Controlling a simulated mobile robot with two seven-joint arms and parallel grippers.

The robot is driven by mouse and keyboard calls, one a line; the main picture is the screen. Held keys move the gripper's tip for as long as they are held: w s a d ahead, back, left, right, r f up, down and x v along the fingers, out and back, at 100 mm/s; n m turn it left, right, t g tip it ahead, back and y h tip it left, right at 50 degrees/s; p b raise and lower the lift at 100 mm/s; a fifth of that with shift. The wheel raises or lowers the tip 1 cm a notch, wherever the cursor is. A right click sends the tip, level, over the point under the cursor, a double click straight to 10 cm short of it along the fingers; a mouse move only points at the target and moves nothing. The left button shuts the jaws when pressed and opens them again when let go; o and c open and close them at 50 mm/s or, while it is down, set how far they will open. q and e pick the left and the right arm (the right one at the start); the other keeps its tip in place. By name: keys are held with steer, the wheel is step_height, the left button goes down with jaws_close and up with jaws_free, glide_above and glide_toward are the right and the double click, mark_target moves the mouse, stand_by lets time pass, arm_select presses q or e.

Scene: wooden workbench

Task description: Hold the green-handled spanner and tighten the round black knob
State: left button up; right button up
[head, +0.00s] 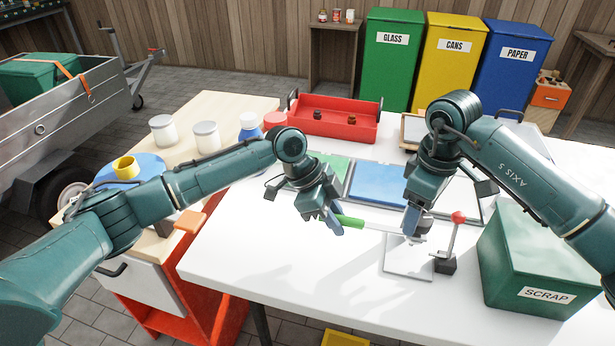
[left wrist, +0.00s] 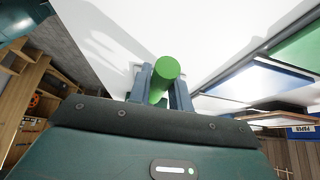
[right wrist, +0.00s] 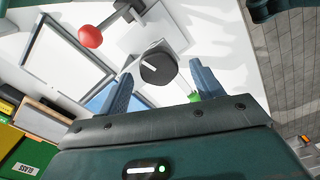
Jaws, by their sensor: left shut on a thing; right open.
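The green-handled spanner (head: 349,221) is held in my left gripper (head: 335,219), which is shut on its green handle. The handle's round end (left wrist: 166,69) shows between the fingers in the left wrist view. The spanner's shank points right, toward my right gripper; its far end is hidden in the head view. My right gripper (right wrist: 164,84) is open, with its fingers apart. The round black knob (right wrist: 158,68) with a white line on top lies between and just beyond the fingertips. The knob is on a fixture with a pale square plate (head: 408,262), and is mostly hidden in the head view.
A red-ball lever (head: 458,218) stands just right of the plate, close to my right gripper. The green scrap bin (head: 533,262) is further right. Green and blue mats and a red tray (head: 335,121) lie behind. The front left of the white table (head: 270,250) is clear.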

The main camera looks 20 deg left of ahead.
steer(key=shift+w+d+n, duration=0.1)
steer(key=shift+d+n, duration=0.15)
steer(key=shift+n, duration=0.25)
steer(key=n, duration=0.3)
steer(key=shift+f, duration=0.1)
steer(key=n, duration=0.6)
steer(key=shift+n, duration=0.3)
steer(key=n, duration=1.5)
steer(key=shift+n, duration=0.4)
steer(key=n, duration=1.5)
steer(key=shift+n, duration=0.3)
step_height(320, 180, up, 12)
steer(key=s+a+f+n+g+y, duration=0.1)
steer(key=s+a+f+n+y, duration=0.2)
steer(key=a, duration=0.4)
steer(key=s+a+f+n+g+y, duration=0.1)
steer(key=s+a+f+n+y, duration=0.1)
steer(key=s+a+f+y, duration=0.3)
steer(key=a+r+m+t+y, duration=0.1)
steer(key=a+r+t+y, duration=0.1)
steer(key=a+r+y, duration=0.3)
steer(key=a+y, duration=0.3)
steer(key=y, duration=0.1)
steer(key=shift+s+a+r+m+y, duration=0.3)
steer(key=shift+r+y, duration=0.1)
